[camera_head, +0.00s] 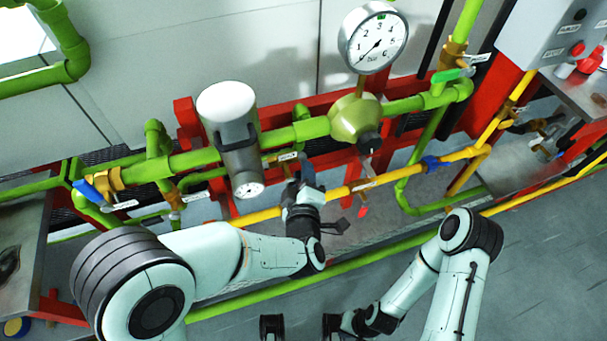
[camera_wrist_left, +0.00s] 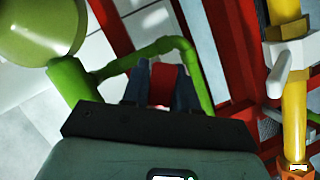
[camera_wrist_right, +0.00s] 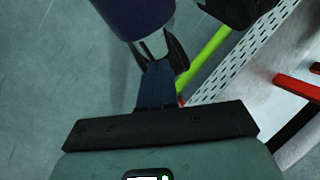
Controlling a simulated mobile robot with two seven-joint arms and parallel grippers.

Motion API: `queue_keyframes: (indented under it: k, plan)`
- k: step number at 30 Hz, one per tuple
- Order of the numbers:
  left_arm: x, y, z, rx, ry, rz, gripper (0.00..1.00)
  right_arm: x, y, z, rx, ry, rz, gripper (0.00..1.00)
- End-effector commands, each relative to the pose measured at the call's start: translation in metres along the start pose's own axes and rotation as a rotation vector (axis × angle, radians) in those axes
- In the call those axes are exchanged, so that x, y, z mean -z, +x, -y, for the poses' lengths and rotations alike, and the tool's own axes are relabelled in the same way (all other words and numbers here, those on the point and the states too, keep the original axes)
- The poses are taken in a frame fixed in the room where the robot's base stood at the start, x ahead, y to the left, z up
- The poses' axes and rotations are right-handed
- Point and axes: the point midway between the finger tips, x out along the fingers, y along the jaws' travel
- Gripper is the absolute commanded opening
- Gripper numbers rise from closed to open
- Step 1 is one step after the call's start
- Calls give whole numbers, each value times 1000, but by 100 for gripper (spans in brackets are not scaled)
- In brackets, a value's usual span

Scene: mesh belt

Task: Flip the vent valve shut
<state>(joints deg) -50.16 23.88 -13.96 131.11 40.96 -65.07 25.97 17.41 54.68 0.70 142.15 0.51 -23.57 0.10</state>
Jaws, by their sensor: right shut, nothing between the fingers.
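Several small hand valves with tags sit on the pipework; the tags are too small to read, so I cannot tell which is the vent valve. A blue-lever valve (camera_head: 95,188) is at the left, a green-lever valve (camera_head: 452,74) at the upper right. A red-tipped lever (camera_head: 363,211) hangs below the olive dome (camera_head: 355,117). My right gripper (camera_wrist_right: 156,85) is shut and empty, low over the floor.
A pressure gauge (camera_head: 373,40) stands above the dome. The grey cylinder (camera_head: 232,135) hangs on the green pipe. A red frame (camera_head: 420,118) backs the pipes. A yellow pipe (camera_head: 375,180) crosses in front. Metal benches stand at both sides. The floor (camera_head: 535,260) at the right is clear.

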Motion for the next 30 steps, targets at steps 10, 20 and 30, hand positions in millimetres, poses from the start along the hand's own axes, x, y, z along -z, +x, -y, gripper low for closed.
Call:
queue_keyframes:
  k: [10, 20, 30]
  plan:
    - [1, 0, 1, 23, 55, 1, 0, -3, -6, 1, -2, 1, 9, 0]
    - [3, -2, 10, 117, 279, 2, 0, -15, -28, 5, -9, 3, 44, 0]
    - [9, -4, 21, 236, 574, 2, 0, -10, -64, 20, -5, -1, 31, 0]
